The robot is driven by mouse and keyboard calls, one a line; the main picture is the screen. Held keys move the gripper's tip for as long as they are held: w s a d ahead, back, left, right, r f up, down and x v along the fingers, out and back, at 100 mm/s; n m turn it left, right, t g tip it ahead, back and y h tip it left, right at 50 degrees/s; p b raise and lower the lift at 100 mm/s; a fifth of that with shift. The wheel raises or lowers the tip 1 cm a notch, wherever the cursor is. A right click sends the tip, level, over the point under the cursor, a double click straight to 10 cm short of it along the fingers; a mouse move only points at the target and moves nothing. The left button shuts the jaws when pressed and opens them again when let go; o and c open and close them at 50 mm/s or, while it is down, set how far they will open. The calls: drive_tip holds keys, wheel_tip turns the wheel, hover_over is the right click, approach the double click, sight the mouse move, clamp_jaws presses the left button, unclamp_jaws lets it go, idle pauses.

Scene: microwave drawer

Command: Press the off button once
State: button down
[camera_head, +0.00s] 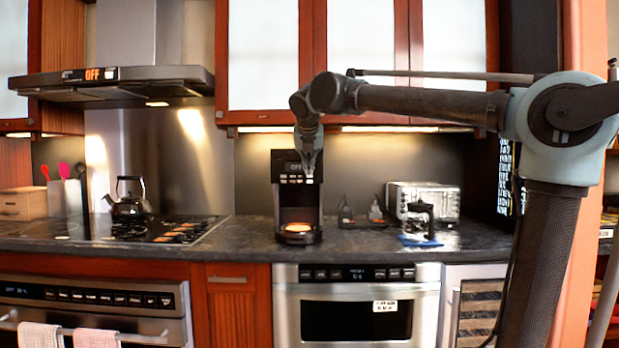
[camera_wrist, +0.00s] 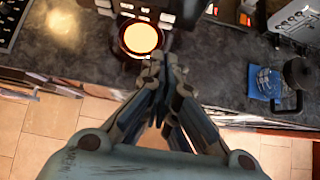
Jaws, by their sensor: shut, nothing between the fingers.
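The microwave drawer (camera_head: 415,310) is built in under the counter at the centre, a steel front with a dark window. Its dark control panel (camera_head: 357,273) along the top has a small lit display and rows of buttons; their labels are too small to read, so I cannot tell which is off. My gripper (camera_head: 309,168) is shut and empty, pointing down above the counter in front of the coffee machine's upper part, well above the panel. In the wrist view my gripper (camera_wrist: 165,62) shows its fingertips together near the coffee machine's glowing round plate (camera_wrist: 141,38).
The coffee machine (camera_head: 285,203) stands on the dark counter (camera_head: 255,234) behind my gripper. A toaster (camera_head: 452,201) and a glass pot on a blue mat (camera_head: 419,241) are to the right. The range hood (camera_head: 165,78) at left displays OFF. A stove and kettle (camera_head: 130,204) are left.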

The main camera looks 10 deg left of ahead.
drive_tip(key=shift+v, duration=2)
drive_tip(key=shift+w+d, duration=0.1)
drive_tip(key=s+d+f+m+g+h, duration=0.2)
drive_tip(key=d+f+m, duration=0.9)
drive_tip(key=d, duration=0.4)
drive_tip(key=s+d+f+m+g+h, duration=0.1)
drive_tip(key=s+d+f+m, duration=0.2)
drive_tip(key=d+f+m, duration=1.05)
drive_tip(key=s+d+f+m+g, duration=0.1)
drive_tip(key=s+d+f+m, duration=0.3)
drive_tip(key=f, duration=0.4)
drive_tip(key=s+d+f+m+g, duration=0.1)
drive_tip(key=s+d+f+m, duration=0.4)
drive_tip(key=s+f, duration=0.3)
drive_tip(key=s+d+f+m+g+y, duration=0.1)
drive_tip(key=s+d+f+m, duration=0.4)
drive_tip(key=f, duration=0.4)
drive_tip(key=shift+s+d+g, duration=0.3)
drive_tip(key=shift+s+d, duration=0.1)
drive_tip(key=shift+s, duration=0.35)
drive_tip(key=shift+f, duration=0.1)
